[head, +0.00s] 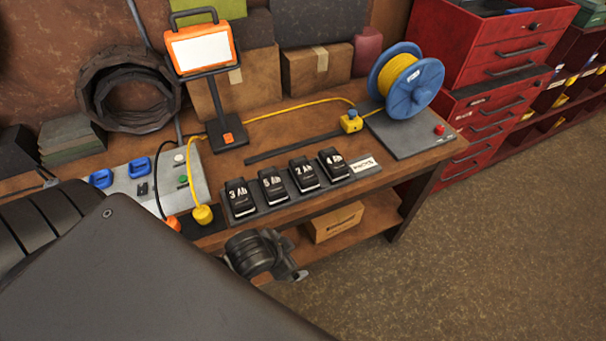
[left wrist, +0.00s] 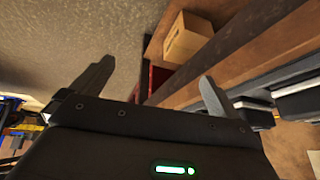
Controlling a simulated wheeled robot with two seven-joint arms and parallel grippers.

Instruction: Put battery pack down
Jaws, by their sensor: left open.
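Black battery packs marked 3 Ah (head: 240,199), 5 Ah (head: 273,186), 2 Ah (head: 304,174) and 4 Ah (head: 333,164) stand in a row on a dark rack (head: 362,167) with a white label, at the bench's front edge. My left gripper (head: 292,270) is in front of and below this edge, apart from the packs. In the left wrist view its two fingers (left wrist: 155,88) are spread, with nothing held between them. My right gripper is not in view.
The wooden bench (head: 440,150) carries a work lamp (head: 201,50), a grey panel (head: 150,185), yellow cable and a blue cable reel (head: 412,90). A cardboard box (head: 335,222) sits on the lower shelf. Red drawers (head: 490,110) stand right. The floor (head: 480,260) is clear.

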